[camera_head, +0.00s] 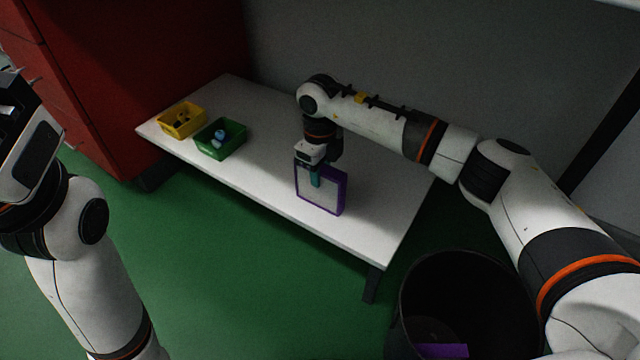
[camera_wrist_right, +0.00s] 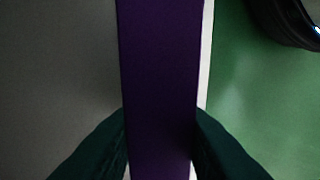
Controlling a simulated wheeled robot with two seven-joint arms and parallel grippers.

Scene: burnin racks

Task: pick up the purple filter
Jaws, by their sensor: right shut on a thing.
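The purple filter (camera_head: 321,188) is a square panel with a purple frame and a pale face. It stands upright at the front edge of the low white table (camera_head: 262,185); whether it touches the table top cannot be told. My right gripper (camera_head: 316,176) is shut on its upper edge from above. In the right wrist view the filter's purple edge (camera_wrist_right: 160,75) runs between the two dark fingers (camera_wrist_right: 160,140). My left gripper (camera_head: 12,110) is only partly in view at the left edge, away from the table, and its fingertips do not show clearly.
A yellow bin (camera_head: 181,121) and a green bin (camera_head: 220,139) with small items stand at the table's left end. A dark round bin (camera_head: 408,300) with something purple inside stands on the floor at lower right. A red cabinet (camera_head: 130,70) is behind left.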

